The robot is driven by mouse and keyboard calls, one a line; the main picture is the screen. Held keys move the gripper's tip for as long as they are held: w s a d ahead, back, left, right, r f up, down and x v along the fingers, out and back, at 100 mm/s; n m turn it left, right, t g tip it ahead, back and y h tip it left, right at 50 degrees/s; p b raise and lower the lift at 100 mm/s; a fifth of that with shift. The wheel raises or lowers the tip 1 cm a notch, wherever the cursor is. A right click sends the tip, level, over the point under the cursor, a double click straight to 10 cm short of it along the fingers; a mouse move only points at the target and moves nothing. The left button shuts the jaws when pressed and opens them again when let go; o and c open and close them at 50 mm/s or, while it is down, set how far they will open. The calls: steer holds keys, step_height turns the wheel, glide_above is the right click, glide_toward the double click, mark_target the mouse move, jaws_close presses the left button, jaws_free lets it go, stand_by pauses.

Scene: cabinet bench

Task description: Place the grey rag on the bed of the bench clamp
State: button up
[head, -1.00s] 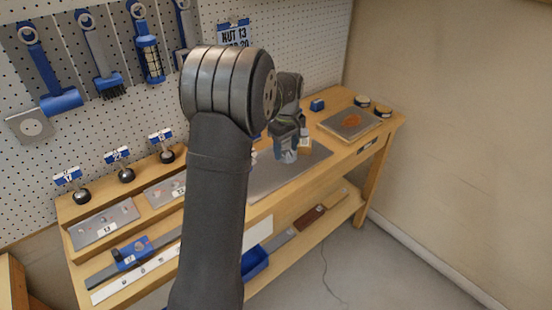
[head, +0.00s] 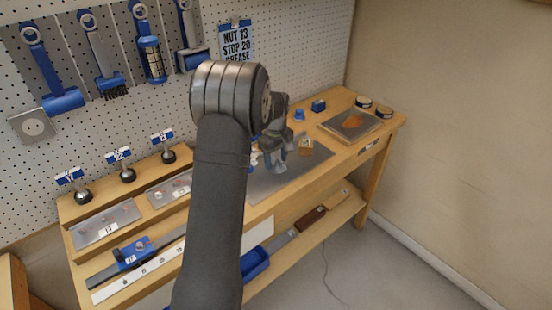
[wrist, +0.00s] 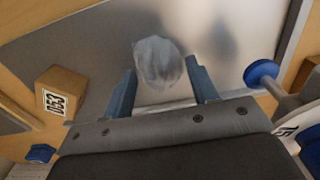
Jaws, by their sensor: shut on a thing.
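My gripper (wrist: 163,88) has the pale grey crumpled rag (wrist: 158,60) between its two blue-grey fingers, above a grey metal plate (wrist: 225,32). In the head view the rag (head: 279,166) shows small under my gripper, over the plate in the middle of the bench. A blue disc on a pale grey stem (wrist: 262,72) stands at the right in the wrist view; it may be part of the bench clamp. My arm hides much of that part of the bench in the head view, so I cannot make out the clamp bed.
A blue knob-like thing (head: 299,114) and a small blue block (head: 318,105) stand behind the plate. A board with an orange patch (head: 351,124) and two tins lie farther right.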

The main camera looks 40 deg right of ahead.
mark_target(276, 162)
steer(key=o, duration=0.9)
steer(key=shift+f, duration=0.1)
steer(key=shift+o, duration=0.2)
step_height(276, 162, up, 12)
step_height(276, 162, down, 12)
steer(key=shift+f, duration=0.25)
steer(key=shift+r, duration=2.3)
